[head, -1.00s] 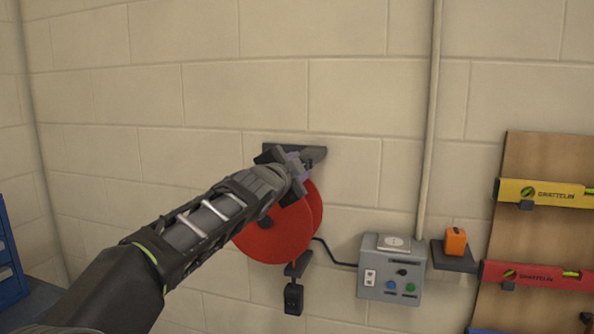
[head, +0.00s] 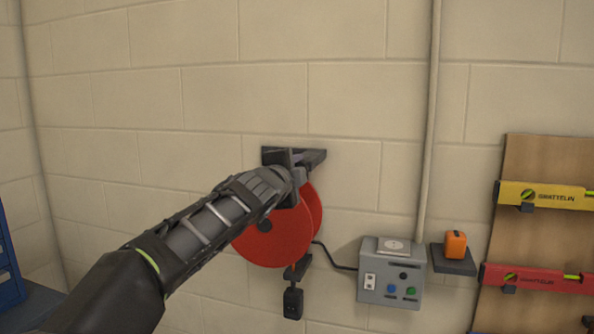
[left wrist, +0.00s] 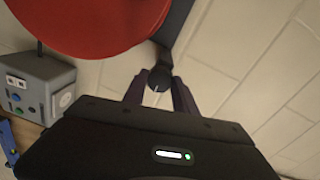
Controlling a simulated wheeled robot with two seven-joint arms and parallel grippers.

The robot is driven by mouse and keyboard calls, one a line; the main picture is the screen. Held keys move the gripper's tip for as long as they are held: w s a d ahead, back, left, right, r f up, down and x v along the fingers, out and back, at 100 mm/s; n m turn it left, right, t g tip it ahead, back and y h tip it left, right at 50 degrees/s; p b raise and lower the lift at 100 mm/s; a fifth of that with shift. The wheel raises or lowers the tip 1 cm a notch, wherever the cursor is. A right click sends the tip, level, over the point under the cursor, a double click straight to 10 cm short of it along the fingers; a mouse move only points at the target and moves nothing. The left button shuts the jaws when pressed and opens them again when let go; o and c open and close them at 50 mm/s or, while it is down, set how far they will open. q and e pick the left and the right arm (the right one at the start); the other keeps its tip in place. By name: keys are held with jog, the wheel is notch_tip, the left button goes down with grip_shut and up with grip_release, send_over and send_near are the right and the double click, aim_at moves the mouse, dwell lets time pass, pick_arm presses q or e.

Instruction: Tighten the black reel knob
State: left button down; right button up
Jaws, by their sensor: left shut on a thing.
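The black reel knob (left wrist: 160,77) is a small round knob with a white line on its face, seen in the left wrist view beside the dark bracket of the red reel (head: 272,242). The reel's red disc also fills the top left of the left wrist view (left wrist: 92,24). My left gripper (left wrist: 159,88) has its two fingers on either side of the knob and is shut on it. In the head view my left gripper (head: 293,172) is at the top of the reel, by the wall bracket (head: 315,158), and hides the knob. My right gripper is in neither view.
A grey control box (head: 391,270) with buttons and a socket is on the wall right of the reel. An orange device (head: 455,244) sits on a small dark shelf (head: 452,262). A board (head: 540,150) holds yellow and red levels. A black plug (head: 293,302) hangs below the reel.

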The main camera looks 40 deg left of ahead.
pick_arm(q)
jog(key=c, duration=1)
grip_release()
jog(key=shift+s, duration=0.15)
jog(key=b+v, duration=0.2)
jog(key=v, duration=0.5)
jog(key=shift+s+d, duration=0.15)
jog(key=shift+s, duration=0.1)
